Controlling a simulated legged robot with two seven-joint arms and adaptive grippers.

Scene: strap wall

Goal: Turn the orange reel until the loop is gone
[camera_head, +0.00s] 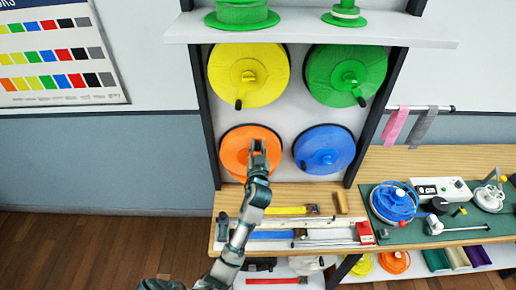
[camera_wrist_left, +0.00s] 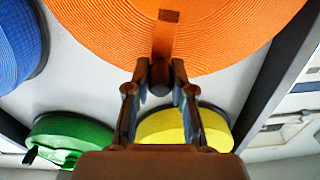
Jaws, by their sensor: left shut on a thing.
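The orange reel (camera_head: 234,152) is on the wall panel at lower left, below the yellow reel. In the left wrist view its coiled strap face (camera_wrist_left: 220,30) fills the top. My left gripper (camera_head: 258,148) is in front of the orange reel's right part. The gripper hides the handle in the head view. My right gripper is not in view.
The yellow reel (camera_head: 240,75), green reel (camera_head: 345,75) and blue reel (camera_head: 324,149) share the panel. A shelf (camera_head: 300,30) is above. A wooden bench (camera_head: 230,197) with tools is below. A blue spool (camera_head: 393,200) sits on a green mat at right.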

